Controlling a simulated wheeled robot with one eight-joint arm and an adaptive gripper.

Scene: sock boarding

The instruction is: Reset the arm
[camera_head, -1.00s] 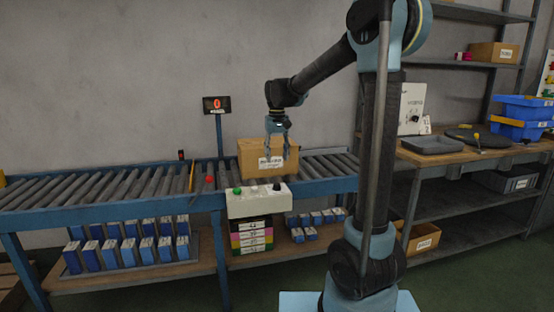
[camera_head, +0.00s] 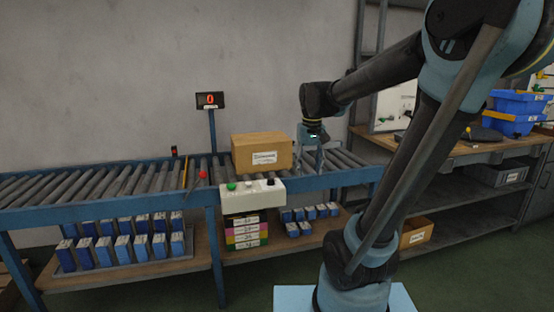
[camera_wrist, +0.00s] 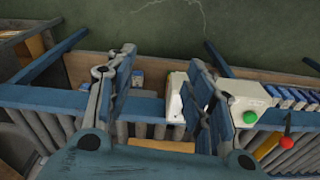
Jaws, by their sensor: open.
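My gripper (camera_head: 312,158) is open and empty in the head view. It hangs pointing down over the roller conveyor, just right of the cardboard box. In the wrist view my gripper (camera_wrist: 160,95) shows its two fingers spread apart with nothing held between them. The cardboard box (camera_head: 262,150) stands closed on the conveyor (camera_head: 110,182), with a white label on its front. Its edge also shows at the bottom of the wrist view (camera_wrist: 160,145). Whether the fingers touch the box's right side is not clear in the head view.
A white control box (camera_head: 252,192) with green and dark knobs sits at the conveyor's front edge. A red-topped lever (camera_head: 203,175) stands left of it. A display (camera_head: 210,100) reads 0 on a post. A workbench (camera_head: 480,152) with blue bins (camera_head: 518,102) stands at right.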

